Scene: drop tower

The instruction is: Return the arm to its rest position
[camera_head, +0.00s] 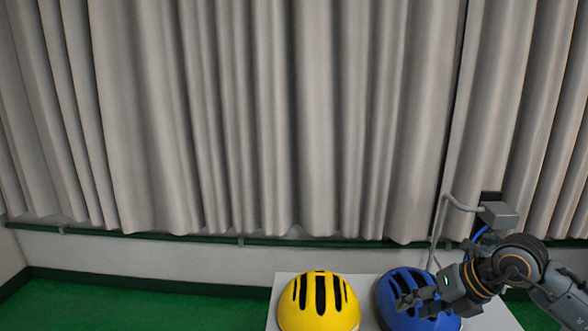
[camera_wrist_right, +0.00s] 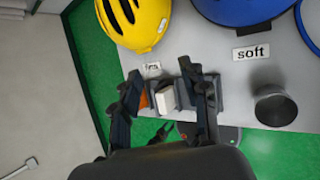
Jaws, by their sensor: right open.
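My right gripper (camera_head: 416,302) is in front of the blue helmet (camera_head: 390,291) at the lower right of the head view, its arm coming in from the right edge. In the right wrist view my right gripper (camera_wrist_right: 167,88) has its two dark fingers spread apart. Between them I see a small white block (camera_wrist_right: 165,100) and an orange piece beyond, on the table and not gripped. A yellow helmet (camera_head: 318,302) sits left of the blue one. My left gripper does not show clearly in either view.
Both helmets are on a light grey table (camera_wrist_right: 222,62). A "soft" label (camera_wrist_right: 251,53) and a dark round cup (camera_wrist_right: 275,106) lie to the right in the wrist view. Green floor (camera_head: 120,303) is open on the left. A grey curtain (camera_head: 250,120) hangs behind.

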